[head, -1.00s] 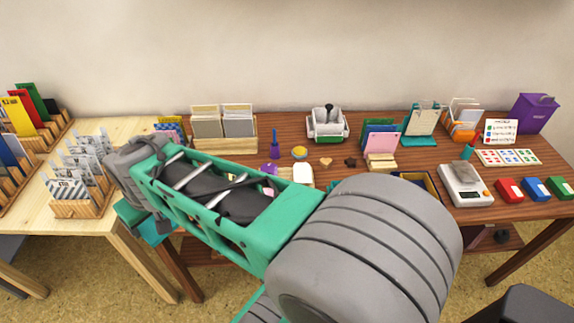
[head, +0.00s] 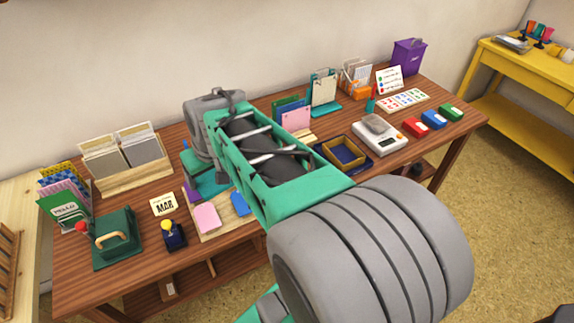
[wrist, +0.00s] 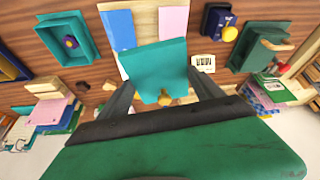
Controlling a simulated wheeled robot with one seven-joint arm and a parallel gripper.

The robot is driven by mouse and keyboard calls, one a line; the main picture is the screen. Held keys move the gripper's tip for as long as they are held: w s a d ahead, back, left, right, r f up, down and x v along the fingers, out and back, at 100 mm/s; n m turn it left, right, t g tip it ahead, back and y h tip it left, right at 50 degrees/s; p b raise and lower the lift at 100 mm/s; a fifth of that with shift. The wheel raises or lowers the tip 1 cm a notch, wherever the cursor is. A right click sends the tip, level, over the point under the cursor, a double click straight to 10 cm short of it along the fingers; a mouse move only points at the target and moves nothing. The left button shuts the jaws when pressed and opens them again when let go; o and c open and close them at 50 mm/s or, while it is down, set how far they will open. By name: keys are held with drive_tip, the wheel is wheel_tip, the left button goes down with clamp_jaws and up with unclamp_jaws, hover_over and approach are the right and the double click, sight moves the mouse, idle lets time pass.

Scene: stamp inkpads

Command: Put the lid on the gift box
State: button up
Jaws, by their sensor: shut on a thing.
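My gripper (wrist: 163,92) is shut on the lid (wrist: 155,62), a flat teal square with a small gold knob, with a finger at each side. The lid is above the brown table in the wrist view. An open teal box (wrist: 78,30), which looks like the gift box, stands at the upper left, apart from the lid, with a small dark purple thing inside. In the head view my arm hides this box and most of my gripper (head: 205,182).
Pink (head: 207,217) and blue (head: 239,204) cards lie on a board below the lid. A MAR card (head: 164,204), a navy stamp (head: 173,236) and a green press (head: 117,238) stand to the left. A navy-and-gold tray (head: 343,153) and a scale (head: 374,136) stand right.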

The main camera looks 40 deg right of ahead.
drive_tip(key=s+d+f+m+b, duration=0.1)
drive_tip(key=s+d+f+b, duration=0.2)
drive_tip(key=d, duration=0.6)
drive_tip(key=s+d+f+m+b, duration=0.1)
drive_tip(key=s+d+f+b, duration=0.15)
drive_tip(key=d, duration=0.75)
drive_tip(key=shift+h, duration=0.4)
drive_tip(key=shift+a+f+b, duration=0.15)
drive_tip(key=shift+f+b, duration=1.8)
drive_tip(key=shift+f, duration=0.55)
drive_tip(key=shift+s, duration=0.1)
drive_tip(key=shift+f, duration=0.45)
drive_tip(key=o, duration=1.4)
